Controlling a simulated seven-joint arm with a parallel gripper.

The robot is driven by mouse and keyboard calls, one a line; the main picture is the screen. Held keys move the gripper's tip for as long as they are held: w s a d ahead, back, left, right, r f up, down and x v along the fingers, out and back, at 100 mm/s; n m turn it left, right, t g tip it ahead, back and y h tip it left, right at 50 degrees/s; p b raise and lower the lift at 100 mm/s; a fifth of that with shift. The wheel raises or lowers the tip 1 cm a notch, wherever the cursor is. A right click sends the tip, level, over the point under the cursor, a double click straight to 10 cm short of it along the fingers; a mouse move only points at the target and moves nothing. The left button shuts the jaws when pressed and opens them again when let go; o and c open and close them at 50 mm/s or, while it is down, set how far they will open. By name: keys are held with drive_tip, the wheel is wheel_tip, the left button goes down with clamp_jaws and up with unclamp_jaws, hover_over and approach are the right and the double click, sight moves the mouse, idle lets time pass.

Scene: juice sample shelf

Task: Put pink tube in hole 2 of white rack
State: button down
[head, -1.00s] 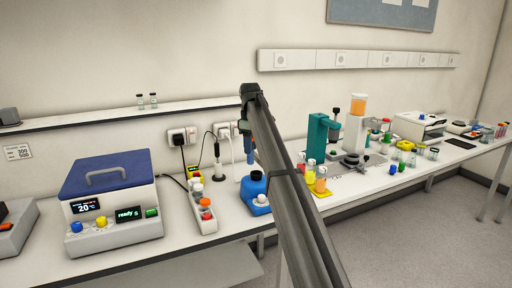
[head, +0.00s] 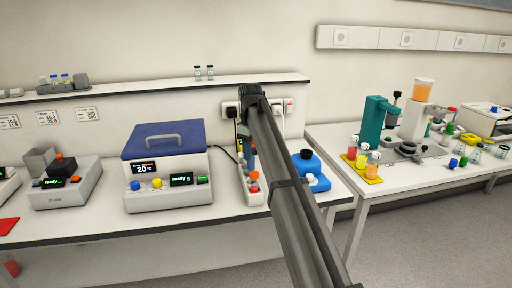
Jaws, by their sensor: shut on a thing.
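My gripper (head: 252,98) is at the far end of my arm, above the left bench, seen from behind. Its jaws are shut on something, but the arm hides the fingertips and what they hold. A narrow blue shape (head: 250,158) shows just below it; I cannot tell whether this is part of the gripper or something else. I cannot make out a pink tube. A long white block (head: 253,199) with orange and red round tops stands below the gripper, partly behind my arm. I cannot tell whether it is the white rack, and no hole numbers are readable.
A blue-lidded device (head: 165,165) stands left of the white block and a blue device (head: 311,168) right of it. A wall shelf (head: 150,90) runs behind. A gap separates the left bench from the right bench (head: 410,178), which holds bottles on a yellow mat (head: 374,180).

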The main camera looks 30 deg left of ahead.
drive_tip(key=shift+f, duration=2.05)
drive_tip(key=shift+f, duration=2.55)
drive_tip(key=c, duration=0.6)
unclamp_jaws()
drive_tip(key=shift+r, duration=0.15)
wheel_tip(320, 180, up, 14)
drive_tip(key=shift+f, duration=0.25)
